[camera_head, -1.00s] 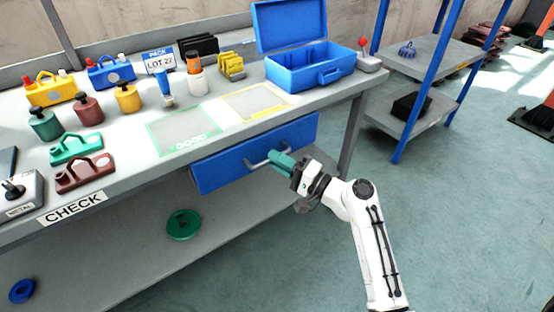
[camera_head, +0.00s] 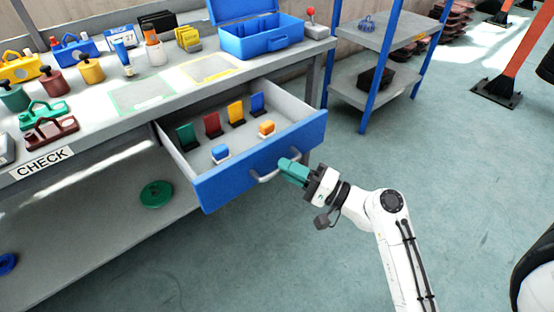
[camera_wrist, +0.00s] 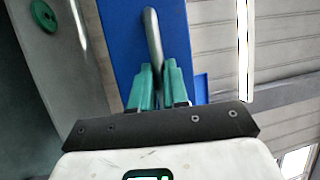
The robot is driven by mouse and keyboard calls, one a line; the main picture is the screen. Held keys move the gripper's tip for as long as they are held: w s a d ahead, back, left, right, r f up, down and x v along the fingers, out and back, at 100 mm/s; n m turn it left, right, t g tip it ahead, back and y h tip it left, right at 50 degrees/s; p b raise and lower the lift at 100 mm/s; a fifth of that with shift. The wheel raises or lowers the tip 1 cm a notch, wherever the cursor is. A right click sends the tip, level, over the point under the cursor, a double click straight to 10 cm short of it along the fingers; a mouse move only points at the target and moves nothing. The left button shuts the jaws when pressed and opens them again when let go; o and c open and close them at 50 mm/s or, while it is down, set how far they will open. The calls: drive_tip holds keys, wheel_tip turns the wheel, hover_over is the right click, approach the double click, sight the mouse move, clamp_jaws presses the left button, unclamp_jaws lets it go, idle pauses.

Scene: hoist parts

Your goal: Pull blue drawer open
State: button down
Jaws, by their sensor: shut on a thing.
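The blue drawer (camera_head: 225,185) under the workbench stands pulled out, and its grey inside shows in the head view. Its curved metal handle (camera_head: 266,177) is on the front face. My gripper (camera_head: 289,171) has green fingers and is at the right part of the handle. In the wrist view the fingers are shut on the handle (camera_wrist: 152,40), one on each side, in front of the blue drawer front (camera_wrist: 122,45). Upright green, red, yellow and blue pieces and two small blocks, one blue and white, one orange, are in the drawer.
The bench top (camera_head: 105,75) carries a blue toolbox (camera_head: 262,40) and several coloured parts. A green disc (camera_head: 157,194) lies on the lower shelf. A blue-framed shelf unit (camera_head: 372,75) stands to the right. The floor (camera_head: 450,170) right of the drawer is clear.

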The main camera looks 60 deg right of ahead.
drive_tip(key=shift+s+a, duration=0.3)
drive_tip(key=shift+s, duration=0.65)
drive_tip(key=shift+s+a, duration=0.25)
drive_tip(key=shift+s, duration=0.7)
drive_tip(key=c, duration=1.1)
unclamp_jaws()
drive_tip(key=v, duration=1)
drive_tip(key=shift+s+f, duration=0.1)
drive_tip(key=shift+s, duration=0.25)
